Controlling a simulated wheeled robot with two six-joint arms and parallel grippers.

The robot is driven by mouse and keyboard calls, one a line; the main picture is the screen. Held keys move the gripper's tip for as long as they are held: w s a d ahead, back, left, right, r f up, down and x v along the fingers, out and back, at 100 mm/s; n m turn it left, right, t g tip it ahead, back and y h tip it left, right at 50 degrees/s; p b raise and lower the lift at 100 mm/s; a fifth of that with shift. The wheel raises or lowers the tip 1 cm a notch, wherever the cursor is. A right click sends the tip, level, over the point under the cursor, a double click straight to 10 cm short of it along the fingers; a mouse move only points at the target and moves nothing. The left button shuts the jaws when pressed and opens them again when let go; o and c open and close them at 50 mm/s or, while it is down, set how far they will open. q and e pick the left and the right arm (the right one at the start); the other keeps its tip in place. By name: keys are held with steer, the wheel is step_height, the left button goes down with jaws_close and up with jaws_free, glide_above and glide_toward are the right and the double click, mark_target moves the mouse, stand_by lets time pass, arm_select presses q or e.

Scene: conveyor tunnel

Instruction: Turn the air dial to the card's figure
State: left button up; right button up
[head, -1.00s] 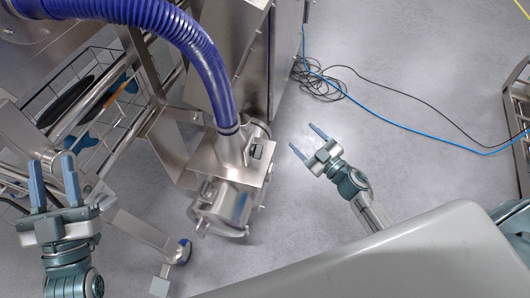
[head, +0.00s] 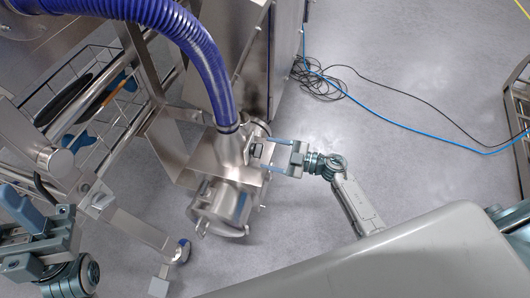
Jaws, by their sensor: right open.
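A steel blower housing (head: 232,187) with a round drum stands under the end of a blue ribbed hose (head: 207,58). A small dark fitting (head: 257,151) on its right side may be the air dial; its markings are too small to read. My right gripper (head: 267,153) is open, pointing left, with its fingers at this fitting; whether they touch it I cannot tell. My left gripper (head: 22,208) is at the left edge, partly cut off, and its finger gap is unclear. I cannot make out a card with a figure.
A steel frame with a wire basket (head: 97,98) holding several items stands at the left. A blue cable (head: 400,115) and a coiled black cable (head: 318,82) lie on the floor. The grey floor at the right is mostly clear.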

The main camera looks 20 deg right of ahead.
mark_target(257, 150)
steer(key=shift+x, duration=1.25)
steer(key=c, duration=1)
